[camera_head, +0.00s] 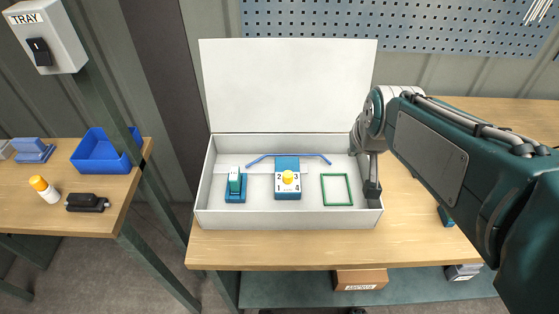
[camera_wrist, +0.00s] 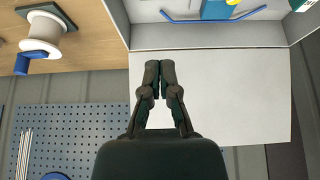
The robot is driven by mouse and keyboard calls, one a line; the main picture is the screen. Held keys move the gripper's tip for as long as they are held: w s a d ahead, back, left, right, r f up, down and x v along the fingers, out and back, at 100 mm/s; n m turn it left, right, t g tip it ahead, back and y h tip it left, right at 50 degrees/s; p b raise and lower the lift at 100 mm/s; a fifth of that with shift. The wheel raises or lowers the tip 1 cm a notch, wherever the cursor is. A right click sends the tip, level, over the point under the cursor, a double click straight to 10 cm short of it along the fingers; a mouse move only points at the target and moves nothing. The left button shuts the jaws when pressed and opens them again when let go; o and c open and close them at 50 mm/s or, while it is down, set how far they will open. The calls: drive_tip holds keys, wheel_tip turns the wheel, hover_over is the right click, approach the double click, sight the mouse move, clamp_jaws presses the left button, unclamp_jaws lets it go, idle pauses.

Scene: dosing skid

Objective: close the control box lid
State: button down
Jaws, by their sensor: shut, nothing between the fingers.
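The control box (camera_head: 290,218) is a shallow white open box on the wooden bench. Its white lid (camera_head: 290,85) stands up along the back edge, wide open; it also fills much of the wrist view (camera_wrist: 235,95). Inside are a teal switch (camera_head: 235,187), a dial block with a yellow knob (camera_head: 287,180), a green square frame (camera_head: 337,190) and a bent blue rod (camera_head: 290,157). My gripper (camera_head: 372,190) shows at the box's right end, fingers pointing down. In the wrist view my gripper (camera_wrist: 159,64) is shut and empty, seen against the lid. I cannot tell whether it touches the box.
A spool (camera_wrist: 43,35) lies on the bench beside the box. A pegboard (camera_head: 400,25) hangs behind. On the left table are a blue bin (camera_head: 103,150) and small items. A cardboard box (camera_head: 360,280) is below the bench.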

drive_tip(key=s+f, duration=0.1)
drive_tip(key=f, duration=0.2)
drive_tip(key=shift+s, duration=0.4)
drive_tip(key=f, duration=0.1)
drive_tip(key=s+f, duration=0.1)
drive_tip(key=f, duration=0.1)
drive_tip(key=shift+s, duration=0.2)
idle(0.5)
drive_tip(key=f, duration=0.1)
drive_tip(key=s+f, duration=0.1)
drive_tip(key=f, duration=0.1)
drive_tip(key=shift+f, duration=0.1)
idle(0.5)
